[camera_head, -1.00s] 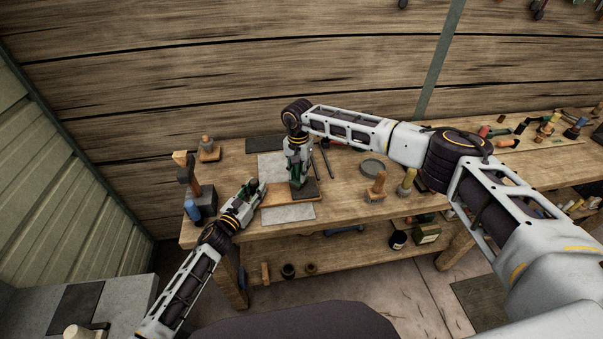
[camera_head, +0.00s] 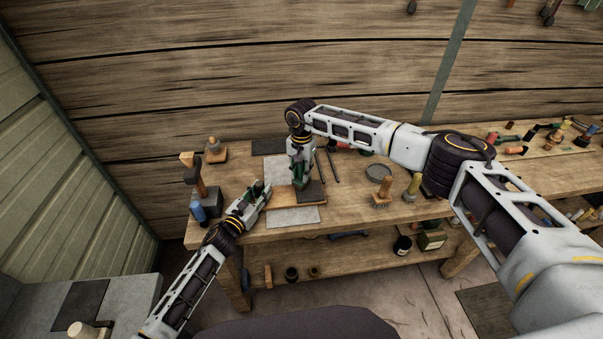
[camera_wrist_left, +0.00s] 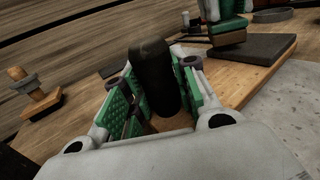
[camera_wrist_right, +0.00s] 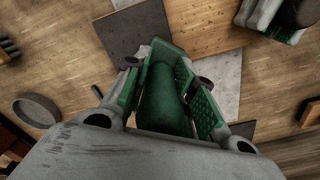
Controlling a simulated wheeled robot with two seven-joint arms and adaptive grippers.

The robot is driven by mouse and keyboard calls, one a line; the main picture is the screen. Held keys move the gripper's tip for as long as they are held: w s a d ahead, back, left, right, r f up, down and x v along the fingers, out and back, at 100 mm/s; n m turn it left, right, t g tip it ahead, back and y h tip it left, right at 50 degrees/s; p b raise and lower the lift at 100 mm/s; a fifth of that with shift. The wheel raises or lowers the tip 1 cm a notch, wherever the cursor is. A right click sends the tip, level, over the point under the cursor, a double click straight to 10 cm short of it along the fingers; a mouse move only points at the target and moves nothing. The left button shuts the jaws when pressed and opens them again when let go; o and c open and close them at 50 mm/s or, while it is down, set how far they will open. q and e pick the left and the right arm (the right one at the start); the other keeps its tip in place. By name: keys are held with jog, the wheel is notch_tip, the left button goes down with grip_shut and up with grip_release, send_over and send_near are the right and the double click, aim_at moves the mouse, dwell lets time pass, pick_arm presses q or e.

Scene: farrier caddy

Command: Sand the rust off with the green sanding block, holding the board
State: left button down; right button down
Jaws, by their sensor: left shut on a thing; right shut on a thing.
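A wooden board (camera_head: 282,201) lies on the workbench, with a dark flat plate (camera_head: 312,191) on its right part. My left gripper (camera_head: 262,190) is shut on an upright black handle (camera_wrist_left: 153,75) at the board's left end. My right gripper (camera_head: 301,182) points down, shut on the green handle of the sanding block (camera_wrist_right: 165,100). Rust is not clearly visible; the block's underside is hidden.
Grey sheets (camera_head: 293,216) lie under and around the board.

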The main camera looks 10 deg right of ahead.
jog(key=shift+r, duration=0.4)
jog(key=shift+r, duration=0.15)
jog(key=shift+r, duration=2.4)
pick_arm(q)
jog(key=c, duration=1.1)
grip_release()
jog(key=shift+o, duration=0.5)
